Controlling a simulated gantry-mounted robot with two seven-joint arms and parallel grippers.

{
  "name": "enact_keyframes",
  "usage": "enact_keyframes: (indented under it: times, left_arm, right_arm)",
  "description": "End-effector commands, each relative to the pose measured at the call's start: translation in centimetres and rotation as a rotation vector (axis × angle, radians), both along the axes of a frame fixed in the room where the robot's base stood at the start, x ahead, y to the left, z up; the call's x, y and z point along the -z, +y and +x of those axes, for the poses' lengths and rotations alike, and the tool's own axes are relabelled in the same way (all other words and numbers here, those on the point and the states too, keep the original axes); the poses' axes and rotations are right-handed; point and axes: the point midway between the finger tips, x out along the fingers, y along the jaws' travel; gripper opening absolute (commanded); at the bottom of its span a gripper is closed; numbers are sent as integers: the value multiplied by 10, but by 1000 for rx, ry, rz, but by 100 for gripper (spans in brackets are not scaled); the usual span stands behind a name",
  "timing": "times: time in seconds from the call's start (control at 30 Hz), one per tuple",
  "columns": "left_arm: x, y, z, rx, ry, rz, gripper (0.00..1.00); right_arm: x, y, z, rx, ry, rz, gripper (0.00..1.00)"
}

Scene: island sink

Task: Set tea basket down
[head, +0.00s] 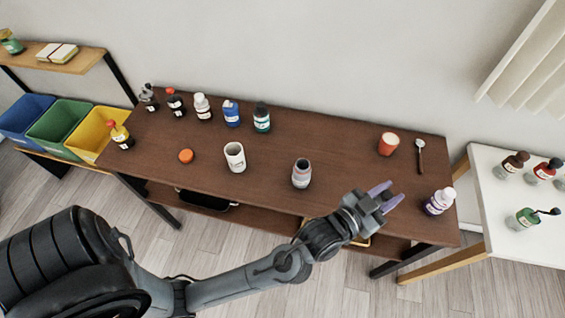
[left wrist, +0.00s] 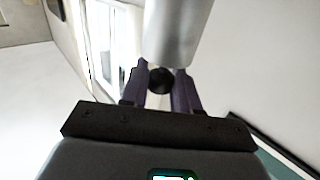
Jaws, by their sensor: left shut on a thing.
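My left gripper (head: 390,196) reaches over the front right part of the brown table (head: 340,140), its two purple fingers pointing right. In the left wrist view, my left gripper (left wrist: 160,85) is shut on a round black knob (left wrist: 160,80). A smooth silver cylinder, which looks like the tea basket (left wrist: 178,30), shows just beyond the fingertips and runs out of the picture. I cannot clearly make out the basket in the head view. An open grey container (head: 301,174) with a dark mouth stands left of the gripper, apart from it. My right gripper is not in view.
A white mug (head: 235,157) and an orange lid (head: 186,156) are on the left half. Several bottles line the back left. An orange cup (head: 388,145) and a spoon (head: 420,156) are at the right. A white-capped bottle (head: 439,201) stands close to the gripper.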

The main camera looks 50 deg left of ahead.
Motion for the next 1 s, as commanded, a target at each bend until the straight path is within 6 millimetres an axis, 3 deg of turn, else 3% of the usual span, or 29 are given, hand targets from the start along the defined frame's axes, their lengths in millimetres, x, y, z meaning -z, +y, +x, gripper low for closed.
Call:
enact_keyframes:
  times: [0.07,0.33,0.8,1.0]
  left_arm:
    - [5,0,2,0,-2,0,0]
    - [14,9,12,-1,-1,4,0]
    - [66,72,72,-2,0,3,0]
    - [74,83,83,-1,-1,1,0]
  right_arm:
    - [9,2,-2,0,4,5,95]
    - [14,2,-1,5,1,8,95]
    - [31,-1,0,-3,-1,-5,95]
    - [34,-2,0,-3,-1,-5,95]
